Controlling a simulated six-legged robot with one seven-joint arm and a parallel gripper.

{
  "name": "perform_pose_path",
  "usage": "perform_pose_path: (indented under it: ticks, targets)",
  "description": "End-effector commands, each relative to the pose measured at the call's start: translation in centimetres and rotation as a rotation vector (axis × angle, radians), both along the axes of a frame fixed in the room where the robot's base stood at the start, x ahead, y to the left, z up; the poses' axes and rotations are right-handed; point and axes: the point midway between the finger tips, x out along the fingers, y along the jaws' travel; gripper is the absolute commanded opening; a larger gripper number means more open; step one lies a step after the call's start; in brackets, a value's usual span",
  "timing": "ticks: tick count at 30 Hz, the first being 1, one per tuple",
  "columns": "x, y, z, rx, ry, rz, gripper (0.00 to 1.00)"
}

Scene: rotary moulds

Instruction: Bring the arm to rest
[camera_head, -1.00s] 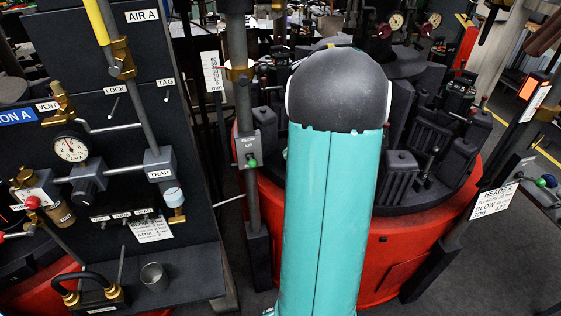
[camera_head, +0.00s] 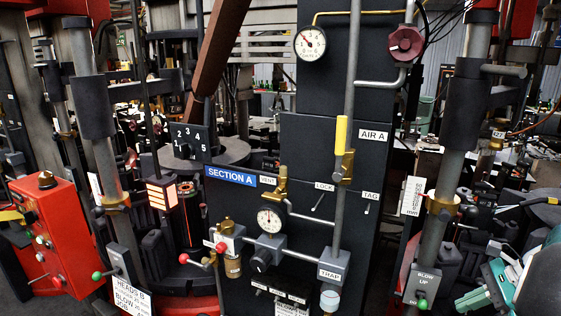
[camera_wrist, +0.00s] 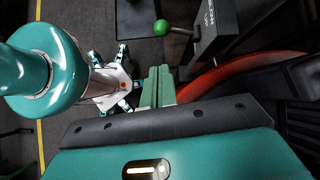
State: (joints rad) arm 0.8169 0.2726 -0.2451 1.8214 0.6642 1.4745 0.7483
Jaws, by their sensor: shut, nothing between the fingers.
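My gripper (camera_wrist: 159,72) shows in the wrist view as two green fingers side by side, touching, with nothing held between them. It hangs over the grey floor, close to my own white and teal body (camera_wrist: 112,85). A teal link of my arm (camera_wrist: 45,70) fills the left of that view.
The dark Section A panel (camera_head: 310,160) with gauges and valves stands ahead. A red control box (camera_head: 45,235) is at left. A green-knobbed lever (camera_wrist: 160,27) and a red curved base (camera_wrist: 215,75) are near my gripper. Floor (camera_wrist: 75,25) shows at upper left.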

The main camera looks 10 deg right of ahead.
Motion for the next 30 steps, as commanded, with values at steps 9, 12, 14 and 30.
perform_pose_path:
  ticks: [9,12,14,30]
  targets:
    - [1.2,14.3,4.1,-0.377,-0.166,0.57,0.0]
    - [0.5,18.2,4.8,-0.504,-0.232,0.762,0.0]
    - [-0.1,20.4,5.1,-0.581,-0.274,0.878,0.0]
    - [-6.2,32.0,5.7,-1.198,-0.65,1.709,0.0]
